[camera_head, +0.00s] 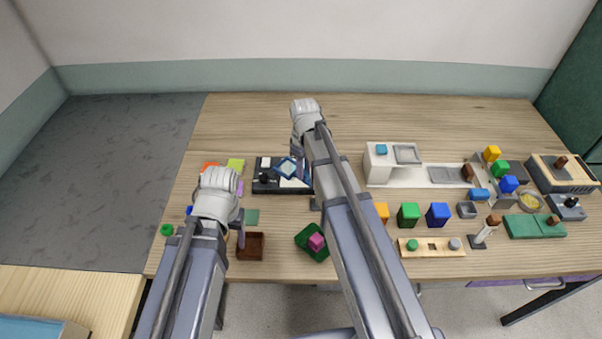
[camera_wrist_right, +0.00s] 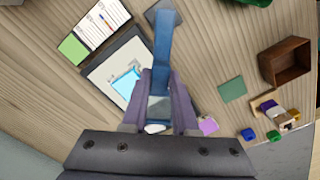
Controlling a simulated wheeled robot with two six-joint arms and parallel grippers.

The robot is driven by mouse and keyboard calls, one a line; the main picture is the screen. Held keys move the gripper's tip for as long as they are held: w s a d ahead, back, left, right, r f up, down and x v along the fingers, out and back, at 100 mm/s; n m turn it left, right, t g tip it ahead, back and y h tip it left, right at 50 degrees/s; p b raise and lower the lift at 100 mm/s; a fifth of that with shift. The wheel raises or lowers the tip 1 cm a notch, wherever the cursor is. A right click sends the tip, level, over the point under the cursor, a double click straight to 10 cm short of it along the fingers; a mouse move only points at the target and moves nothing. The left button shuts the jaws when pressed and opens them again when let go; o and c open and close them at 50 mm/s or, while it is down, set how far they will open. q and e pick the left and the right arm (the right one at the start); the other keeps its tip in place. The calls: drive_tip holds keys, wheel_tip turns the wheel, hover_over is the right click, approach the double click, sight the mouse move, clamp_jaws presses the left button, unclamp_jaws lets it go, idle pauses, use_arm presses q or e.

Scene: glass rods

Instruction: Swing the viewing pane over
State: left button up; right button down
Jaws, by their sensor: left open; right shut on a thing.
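The viewing pane (camera_head: 288,168) is a pale square in a dark blue frame, tilted above a black and white board (camera_head: 265,187) at the left middle of the table. In the right wrist view its blue arm (camera_wrist_right: 165,45) runs down between my fingers. My right gripper (camera_wrist_right: 158,100) is shut on this blue piece, above the board's edge. The board (camera_wrist_right: 102,72) shows a white face with a light blue patch there. My own right arm hides part of this area in the head view. My left gripper (camera_head: 240,228) is open, low beside a brown box.
The brown open box (camera_head: 250,247) and a green tray with a magenta block (camera_head: 316,242) stand near the front. Coloured blocks (camera_head: 408,215), a peg board (camera_head: 432,247) and a white station (camera_head: 378,165) lie to the right. The back of the table is clear.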

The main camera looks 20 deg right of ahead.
drive_tip(key=shift+w+d+m, duration=0.2)
drive_tip(key=shift+d+m, duration=0.3)
drive_tip(key=shift+m, duration=0.45)
drive_tip(key=shift+w+d+m, duration=0.2)
drive_tip(key=shift+d+m, duration=0.25)
drive_tip(key=shift+m, duration=0.5)
drive_tip(key=c, duration=0.7)
unclamp_jaws()
drive_tip(key=shift+r, duration=0.15)
wheel_tip(320, 180, up, 8)
drive_tip(key=p, duration=0.7)
drive_tip(key=shift+f+p, duration=0.25)
drive_tip(key=shift+p, duration=0.15)
